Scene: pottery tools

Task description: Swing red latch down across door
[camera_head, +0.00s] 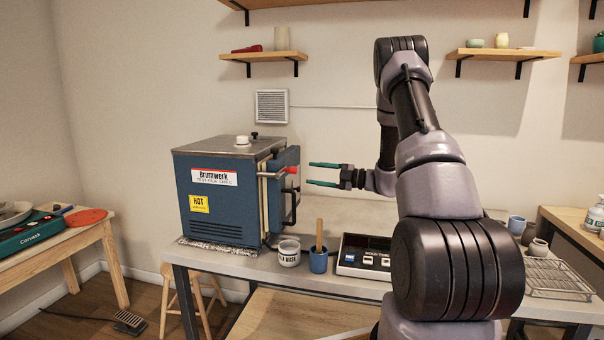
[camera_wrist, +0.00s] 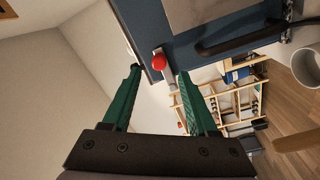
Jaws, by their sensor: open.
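The blue kiln (camera_head: 222,195) stands on the bench with its door (camera_head: 276,195) on the right side. The latch is a pale bar (camera_head: 270,174) ending in a red knob (camera_head: 291,170); it lies roughly level, high on the door side. A black door handle (camera_head: 294,207) is below it. My gripper (camera_head: 308,173) is open and empty, just right of the red knob at about its height, fingers pointing left. In the wrist view the red knob (camera_wrist: 159,62) appears between the green fingertips (camera_wrist: 160,73), near their ends. I cannot tell whether the fingers surround it; no contact shows.
A wire rack (camera_head: 560,279) lies at the right. The space around my gripper is free.

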